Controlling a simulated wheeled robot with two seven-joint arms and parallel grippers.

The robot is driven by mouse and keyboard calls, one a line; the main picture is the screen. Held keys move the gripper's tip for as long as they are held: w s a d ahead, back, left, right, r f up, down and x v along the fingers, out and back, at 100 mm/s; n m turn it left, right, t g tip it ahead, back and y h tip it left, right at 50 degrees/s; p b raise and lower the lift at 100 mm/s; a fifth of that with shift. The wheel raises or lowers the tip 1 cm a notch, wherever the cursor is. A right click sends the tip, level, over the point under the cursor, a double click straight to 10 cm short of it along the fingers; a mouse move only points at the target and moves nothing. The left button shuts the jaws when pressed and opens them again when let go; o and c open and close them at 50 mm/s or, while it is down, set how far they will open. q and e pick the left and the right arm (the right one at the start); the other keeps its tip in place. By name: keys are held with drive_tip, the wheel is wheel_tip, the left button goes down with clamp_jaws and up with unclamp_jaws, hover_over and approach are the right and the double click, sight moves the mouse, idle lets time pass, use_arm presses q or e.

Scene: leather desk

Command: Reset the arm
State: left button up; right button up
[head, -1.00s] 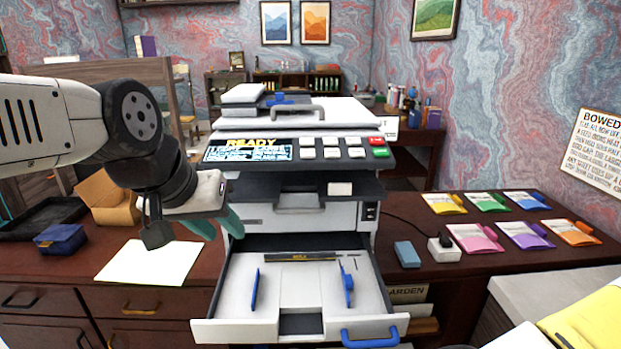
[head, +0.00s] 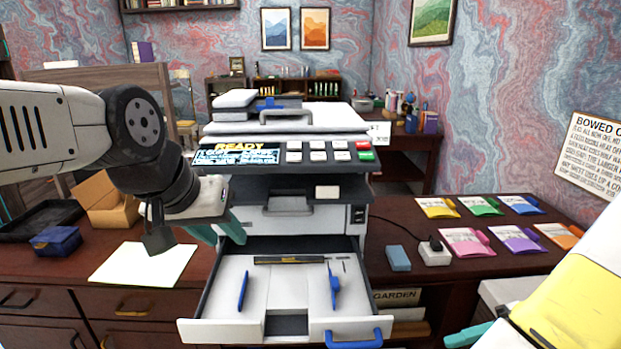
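My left arm comes in from the left, and my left gripper (head: 198,240) hangs above the desk, between the sheet of white paper and the printer. Its teal fingers look spread apart with nothing between them. My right arm comes in at the lower right; only a teal fingertip of my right gripper (head: 468,337) shows at the bottom edge, so its opening cannot be seen. The printer (head: 290,222) stands in the middle with its display reading READY. Its paper drawer (head: 232,331) is pulled out, with blue guides and no paper visible inside.
White paper (head: 143,265) lies on the desk at left, near a blue box (head: 56,240), a black tray (head: 42,221) and a tan holder (head: 103,203). At right are a blue block (head: 398,258), a white socket (head: 434,254) and several colored packets (head: 468,242). The open drawer juts forward.

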drive_tip(key=w+a+r+n+t+h, duration=0.2)
drive_tip(key=a+r+h, duration=0.3)
drive_tip(key=r, duration=0.6)
drive_tip(key=w+a+r+n+t+h, duration=0.2)
drive_tip(key=a+r+h, duration=0.4)
drive_tip(key=a+r, duration=0.3)
wheel_tip(320, 180, up, 3)
drive_tip(key=shift+w+a+r+t, duration=0.1)
drive_tip(key=shift+w+a+t, duration=0.1)
drive_tip(key=shift+w+t, duration=0.5)
